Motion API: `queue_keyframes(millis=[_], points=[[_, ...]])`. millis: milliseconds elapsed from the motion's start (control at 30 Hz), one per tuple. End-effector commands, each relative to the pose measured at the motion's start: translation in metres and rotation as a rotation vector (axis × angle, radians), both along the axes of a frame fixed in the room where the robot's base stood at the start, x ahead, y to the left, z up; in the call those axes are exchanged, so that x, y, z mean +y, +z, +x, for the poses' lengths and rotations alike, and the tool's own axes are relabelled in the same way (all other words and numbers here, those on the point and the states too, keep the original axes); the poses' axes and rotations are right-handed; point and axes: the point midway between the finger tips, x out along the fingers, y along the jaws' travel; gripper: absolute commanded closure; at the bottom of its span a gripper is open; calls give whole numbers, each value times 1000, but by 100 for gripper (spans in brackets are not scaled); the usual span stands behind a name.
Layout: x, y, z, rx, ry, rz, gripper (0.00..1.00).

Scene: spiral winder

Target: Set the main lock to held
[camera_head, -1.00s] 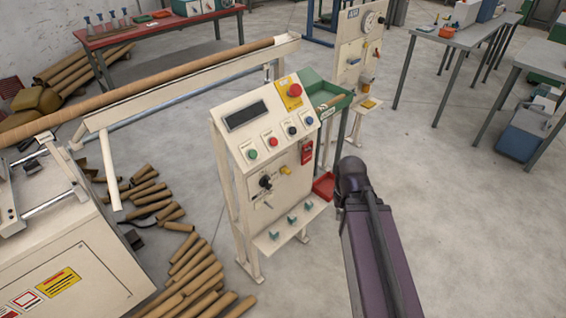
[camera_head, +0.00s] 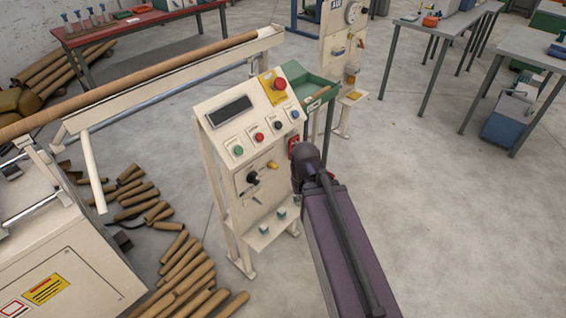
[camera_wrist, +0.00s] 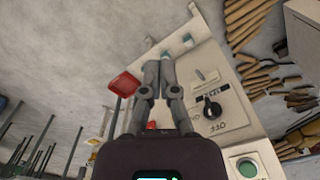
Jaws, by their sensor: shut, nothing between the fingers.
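The pale control panel (camera_head: 222,145) stands mid-picture. It carries a black rotary knob (camera_head: 252,178), which the wrist view shows between a dark label plate and the word OFF (camera_wrist: 210,107). A small silver lever (camera_head: 256,200) sits below the knob; it also shows in the wrist view (camera_wrist: 207,76). A red fitting (camera_head: 293,142) is on the panel's right side, partly hidden by my arm. I cannot tell which of these is the main lock. My gripper (camera_wrist: 159,68) is shut and empty, in front of the panel beside the knob and lever, apparently touching neither. In the head view my arm hides it.
A yellow knob (camera_head: 272,166), a green button (camera_head: 238,151) and a red stop button (camera_head: 279,84) are on the panel. A shelf (camera_head: 250,240) with teal blocks juts out below. Cardboard tubes (camera_head: 185,262) litter the floor left.

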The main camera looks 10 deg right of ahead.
Motion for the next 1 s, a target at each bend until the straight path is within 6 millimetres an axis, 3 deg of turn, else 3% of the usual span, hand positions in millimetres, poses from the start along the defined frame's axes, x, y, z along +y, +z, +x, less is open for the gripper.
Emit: queue_keyframes(millis=[167, 367, 667, 1000], points=[[1, -10, 12, 6, -4, 41, 100], [4, -35, 46, 18, -9, 174, 100], [-2, -73, 126, 10, -23, 510, 100], [-43, -92, 219, -77, -12, 908, 100]])
